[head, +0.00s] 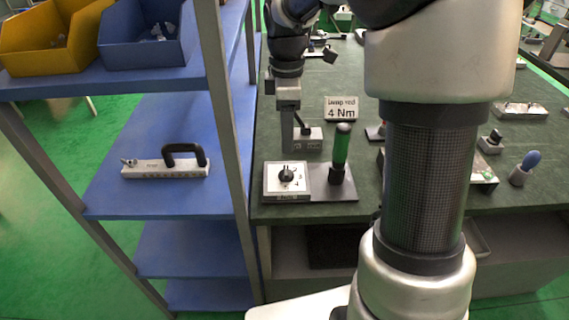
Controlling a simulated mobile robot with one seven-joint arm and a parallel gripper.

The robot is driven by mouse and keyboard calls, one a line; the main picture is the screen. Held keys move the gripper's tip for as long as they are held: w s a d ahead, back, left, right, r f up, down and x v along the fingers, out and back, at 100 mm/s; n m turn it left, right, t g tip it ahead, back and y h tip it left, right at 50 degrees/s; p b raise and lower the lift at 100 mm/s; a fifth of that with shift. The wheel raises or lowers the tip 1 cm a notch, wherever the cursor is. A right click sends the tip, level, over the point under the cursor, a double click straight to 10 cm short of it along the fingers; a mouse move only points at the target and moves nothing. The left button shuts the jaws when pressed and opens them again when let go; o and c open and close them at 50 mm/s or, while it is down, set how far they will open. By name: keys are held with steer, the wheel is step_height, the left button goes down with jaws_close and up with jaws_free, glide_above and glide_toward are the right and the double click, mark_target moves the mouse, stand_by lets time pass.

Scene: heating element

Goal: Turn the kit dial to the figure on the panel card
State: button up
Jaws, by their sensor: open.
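The kit dial (286,174) is a black knob on a white square face, at the near left of the dark green bench. Small figures are printed on the face, and a 4 can be made out. Which figure the knob points to is too small to tell. The panel card (341,108) stands behind it and reads "Lamp rod 4 Nm". My gripper (290,146) hangs pointing down, behind and above the dial and apart from it. It is open and empty; its far finger is hard to make out.
A green-handled tool (341,150) stands upright just right of the dial. A small grey box (308,140) is close behind my gripper. A blue shelf rack (230,130) is at left, holding a black-handled bar (165,170). My arm hides part of the bench.

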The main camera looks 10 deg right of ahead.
mark_target(286, 170)
step_height(286, 170, down, 11)
steer(key=shift+b, duration=0.9)
steer(key=c, duration=1.1)
